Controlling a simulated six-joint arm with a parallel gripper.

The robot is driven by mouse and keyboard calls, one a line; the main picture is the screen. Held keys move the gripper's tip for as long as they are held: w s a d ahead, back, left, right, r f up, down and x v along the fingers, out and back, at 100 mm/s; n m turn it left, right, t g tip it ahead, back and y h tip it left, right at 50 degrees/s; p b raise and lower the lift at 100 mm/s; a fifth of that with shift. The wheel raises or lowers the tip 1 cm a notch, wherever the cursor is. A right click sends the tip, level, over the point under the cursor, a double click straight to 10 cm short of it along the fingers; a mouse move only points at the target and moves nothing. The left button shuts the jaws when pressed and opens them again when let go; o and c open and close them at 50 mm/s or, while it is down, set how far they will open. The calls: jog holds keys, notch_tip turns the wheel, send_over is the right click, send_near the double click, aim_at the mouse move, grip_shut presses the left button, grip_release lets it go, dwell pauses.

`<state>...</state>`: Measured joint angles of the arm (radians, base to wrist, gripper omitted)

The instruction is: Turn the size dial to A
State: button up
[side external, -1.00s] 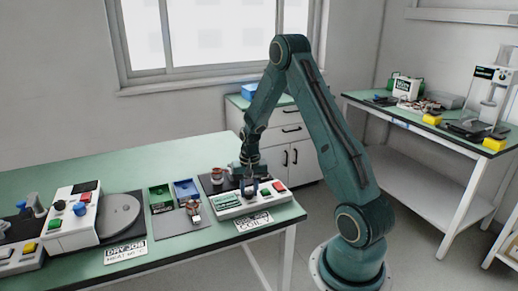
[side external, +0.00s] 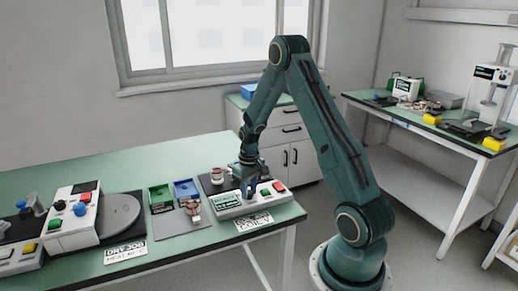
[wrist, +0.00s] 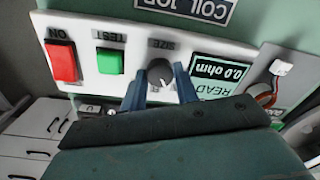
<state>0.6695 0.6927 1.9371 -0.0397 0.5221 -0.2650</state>
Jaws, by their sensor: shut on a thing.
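The size dial (wrist: 160,73) is a dark round knob with a white pointer line, set in the white tester box (wrist: 88,64) under the label SIZE. In the wrist view the pointer points down, toward my gripper's side. I cannot make out any letters around the dial. My gripper (wrist: 160,84) has its two blue fingers on either side of the dial, shut on it. In the side view my gripper (side external: 249,188) reaches down onto the top of the tester box (side external: 226,206), and hides the dial.
Beside the dial are a green TEST button (wrist: 110,62), a red ON button (wrist: 62,62) and a display (wrist: 220,70) reading 0.0 ohm. Green (side external: 160,196) and blue (side external: 186,188) bins stand to the left.

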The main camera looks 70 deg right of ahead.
aim_at(249, 191)
jog(key=shift+n, duration=1)
jog(key=o, duration=1)
jog(key=shift+r, duration=0.1)
jog(key=r, duration=1.3)
jog(key=shift+d+r, duration=0.2)
jog(key=shift+r, duration=0.15)
